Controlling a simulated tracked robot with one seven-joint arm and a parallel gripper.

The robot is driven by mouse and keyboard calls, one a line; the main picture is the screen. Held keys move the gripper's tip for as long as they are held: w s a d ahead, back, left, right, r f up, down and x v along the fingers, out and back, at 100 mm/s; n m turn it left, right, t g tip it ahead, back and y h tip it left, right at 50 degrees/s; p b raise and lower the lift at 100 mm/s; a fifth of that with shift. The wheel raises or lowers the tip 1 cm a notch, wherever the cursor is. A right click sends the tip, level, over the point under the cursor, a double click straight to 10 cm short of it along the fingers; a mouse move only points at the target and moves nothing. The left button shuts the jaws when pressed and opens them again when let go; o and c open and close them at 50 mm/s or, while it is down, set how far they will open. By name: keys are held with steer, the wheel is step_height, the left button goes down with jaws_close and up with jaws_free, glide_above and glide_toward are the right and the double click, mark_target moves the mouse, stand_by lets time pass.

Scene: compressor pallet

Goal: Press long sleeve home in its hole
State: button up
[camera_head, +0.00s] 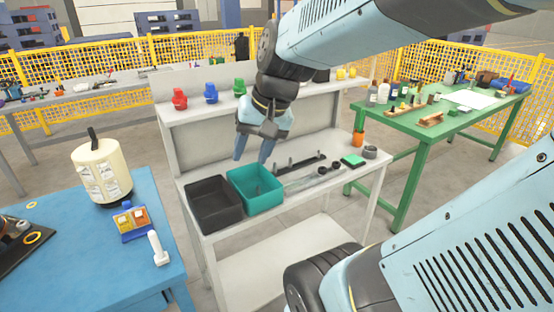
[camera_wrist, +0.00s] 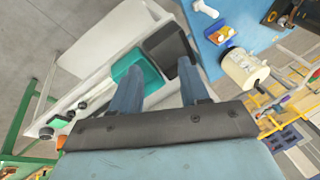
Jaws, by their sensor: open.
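My gripper (camera_head: 252,158) is open and empty, pointing down above the back of the teal bin on the white bench. In the wrist view its two fingers stand apart (camera_wrist: 159,72) with nothing between them. I cannot pick out the long sleeve or its hole for certain. A black strip with upright pegs (camera_head: 301,163) lies on the bench right of the teal bin. Small dark round parts (camera_head: 328,170) lie near its right end. A dark piece with an orange ring (camera_head: 33,237) is partly cut off at the left edge, on the blue table.
The black bin (camera_head: 199,218) and teal bin (camera_head: 236,201) stand side by side on the white bench (camera_head: 204,236). A cream cylinder (camera_head: 104,180) and blue-yellow item (camera_head: 124,237) stand on the blue table (camera_head: 92,280). A green table (camera_head: 408,130) is at right. Open floor lies between tables.

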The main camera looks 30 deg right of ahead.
steer(key=w+d+f+m+t+y, duration=0.25)
steer(key=w+d+f+m, duration=0.2)
steer(key=w+m, duration=0.3)
steer(key=w+d+f+m+t+y, duration=0.1)
steer(key=w+d+f+m+y, duration=0.3)
steer(key=w+f+m, duration=0.3)
steer(key=w+d+f+m+t, duration=0.3)
steer(key=w+d+f+m, duration=0.15)
steer(key=d+m, duration=0.25)
steer(key=m+t+h, duration=0.3)
steer(key=m+h, duration=0.2)
steer(key=m, duration=0.2)
glide_toward(275, 173)
steer(key=shift+y, duration=0.25)
steer(key=r, duration=0.1)
steer(key=s+d+r, duration=0.1)
steer(key=s+r, duration=0.1)
steer(key=r, duration=0.1)
steer(key=shift+s+d+r, duration=0.1)
steer(key=shift+s+d, duration=0.1)
steer(key=shift+d, duration=0.15)
steer(key=shift+w, duration=0.15)
steer(key=x, duration=1.3)
steer(key=shift+w+f, duration=0.15)
steer(key=shift+f, duration=0.1)
steer(key=shift+c, duration=0.4)
jaws_close()
